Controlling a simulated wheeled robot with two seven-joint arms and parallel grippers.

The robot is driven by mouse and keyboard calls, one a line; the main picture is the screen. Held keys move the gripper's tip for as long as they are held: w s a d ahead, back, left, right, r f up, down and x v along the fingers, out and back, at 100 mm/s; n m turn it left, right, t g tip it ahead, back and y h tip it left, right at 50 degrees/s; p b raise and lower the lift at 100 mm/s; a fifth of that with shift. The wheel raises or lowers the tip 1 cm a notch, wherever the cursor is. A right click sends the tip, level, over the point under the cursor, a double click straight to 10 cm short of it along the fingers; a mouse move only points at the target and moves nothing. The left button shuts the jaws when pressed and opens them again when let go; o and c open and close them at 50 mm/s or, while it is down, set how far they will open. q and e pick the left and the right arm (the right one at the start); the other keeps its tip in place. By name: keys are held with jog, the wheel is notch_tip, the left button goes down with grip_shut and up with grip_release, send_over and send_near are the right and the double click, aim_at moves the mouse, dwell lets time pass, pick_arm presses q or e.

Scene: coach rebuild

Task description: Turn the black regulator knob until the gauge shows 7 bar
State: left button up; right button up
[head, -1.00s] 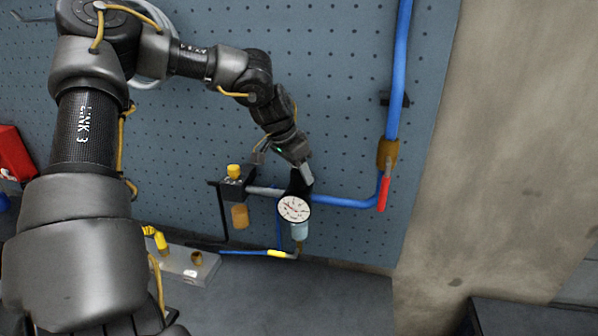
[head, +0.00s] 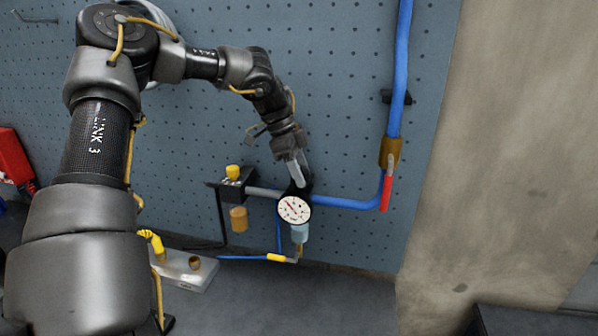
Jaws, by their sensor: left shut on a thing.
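The white round gauge (head: 294,209) faces me on the regulator, in front of the blue pegboard. It has a red needle pointing to the upper left; the numbers are too small to read. My left gripper (head: 297,181) comes down from above and is shut at the top of the regulator, right above the gauge. The black regulator knob is mostly hidden by the fingers, with dark parts showing around them. My right gripper is not in view.
A blue pipe (head: 345,202) runs right from the regulator to a red-handled valve (head: 387,190). To the left are a black bracket with a yellow knob (head: 233,171) and an amber bowl (head: 239,218).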

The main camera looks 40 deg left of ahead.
pick_arm(q)
jog(key=m+g+p, duration=0.1)
jog(key=m+g, duration=0.1)
jog(key=m, duration=0.3)
jog(key=shift+m, duration=0.3)
jog(key=shift+s+d+m+g+p, duration=0.1)
jog(key=shift+m+g+p, duration=0.5)
jog(key=shift+m+p, duration=0.4)
jog(key=shift+m+g+p, duration=0.3)
jog(key=shift+m+p, duration=0.3)
jog(key=shift+m, duration=0.4)
jog(key=shift+f, duration=0.1)
jog(key=shift+s+f+m, duration=0.1)
jog(key=shift+m, duration=0.2)
jog(key=o, duration=1)
